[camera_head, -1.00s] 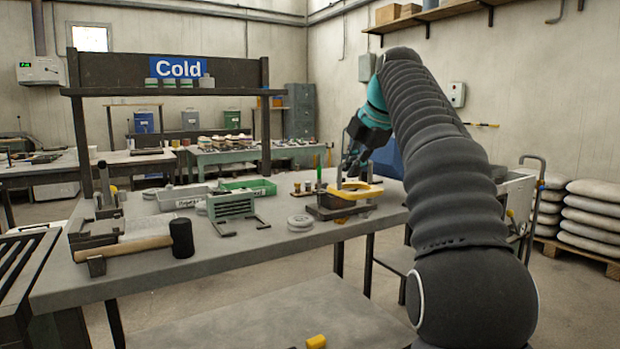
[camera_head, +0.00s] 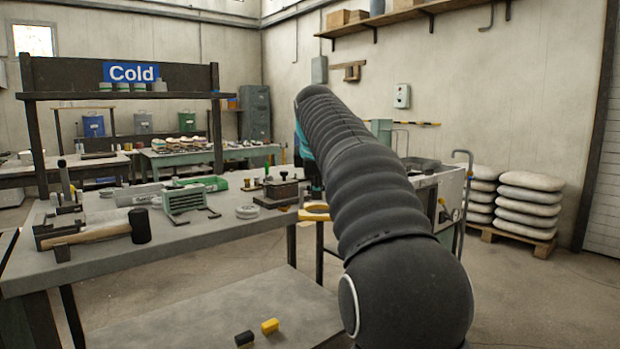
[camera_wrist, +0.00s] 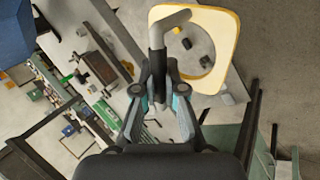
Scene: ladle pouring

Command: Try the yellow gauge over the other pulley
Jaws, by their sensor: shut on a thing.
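The yellow gauge (camera_wrist: 227,50) is a flat yellow-edged plate with a large round hole and a grey bent handle (camera_wrist: 160,28). My gripper (camera_wrist: 158,72) is shut on that handle in the wrist view. In the head view the gauge (camera_head: 314,213) shows as a small strip beside the bench's right end, mostly hidden by my arm. I cannot tell which thing is the other pulley.
Pale round discs (camera_head: 247,212), a green slotted stand (camera_head: 184,199) and a black-headed mallet (camera_head: 140,226) are on the bench (camera_head: 205,238). Yellow (camera_head: 270,326) and black (camera_head: 244,338) cylinders lie on the lower shelf. Stacked sacks (camera_head: 528,205) stand right; floor before them is clear.

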